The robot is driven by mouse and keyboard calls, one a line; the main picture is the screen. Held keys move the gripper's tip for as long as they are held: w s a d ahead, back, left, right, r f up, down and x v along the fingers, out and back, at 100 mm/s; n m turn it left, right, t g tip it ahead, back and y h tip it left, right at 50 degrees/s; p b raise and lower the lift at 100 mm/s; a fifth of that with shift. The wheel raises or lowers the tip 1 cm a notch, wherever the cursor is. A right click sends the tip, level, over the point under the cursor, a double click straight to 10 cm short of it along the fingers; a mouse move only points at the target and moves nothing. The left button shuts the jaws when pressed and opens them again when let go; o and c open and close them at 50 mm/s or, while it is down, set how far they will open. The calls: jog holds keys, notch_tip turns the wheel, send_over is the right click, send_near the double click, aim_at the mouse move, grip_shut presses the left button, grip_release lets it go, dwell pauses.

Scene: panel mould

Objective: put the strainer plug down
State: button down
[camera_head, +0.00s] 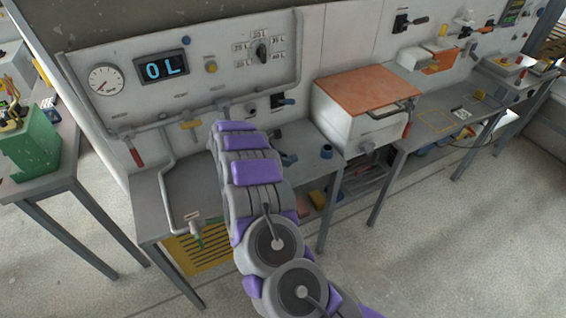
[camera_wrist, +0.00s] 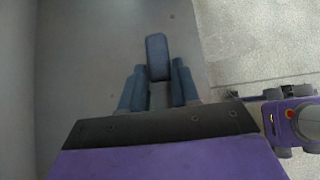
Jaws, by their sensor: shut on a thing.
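The strainer plug (camera_wrist: 157,56) appears in the wrist view as a dark blue, rounded, elongated piece. My gripper (camera_wrist: 156,80) is shut on it, with one blue-grey finger on each side, and the plug reaches out past the fingertips. Behind them is a plain grey surface, which looks like the bench top; I cannot tell the gap to it. In the head view my arm covers most of the gripper and the held plug.
The grey bench (camera_head: 185,192) under the gauge panel (camera_head: 200,70) has bare room left of my arm. A pipe with a tap (camera_head: 194,226) stands at its front left. A small blue cylinder (camera_head: 326,152) stands right of my arm. A white box with an orange lid (camera_head: 366,98) is farther right.

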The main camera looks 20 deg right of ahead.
jog(key=shift+w+d, duration=0.2)
jog(key=shift+w, duration=0.6)
jog(key=shift+w+d+f, duration=0.15)
jog(key=shift+d+f, duration=0.2)
notch_tip(320, 180, down, 3)
jog(key=shift+d+r+b, duration=0.1)
jog(key=shift+r+b, duration=0.1)
jog(key=shift+b, duration=0.3)
jog(key=shift+f, duration=0.25)
jog(key=shift+a+r, duration=0.1)
jog(key=shift+a, duration=0.1)
jog(key=shift+a+f, duration=0.1)
jog(key=shift+f, duration=0.1)
jog(key=c, duration=0.8)
grip_release()
jog(key=shift+r, duration=0.15)
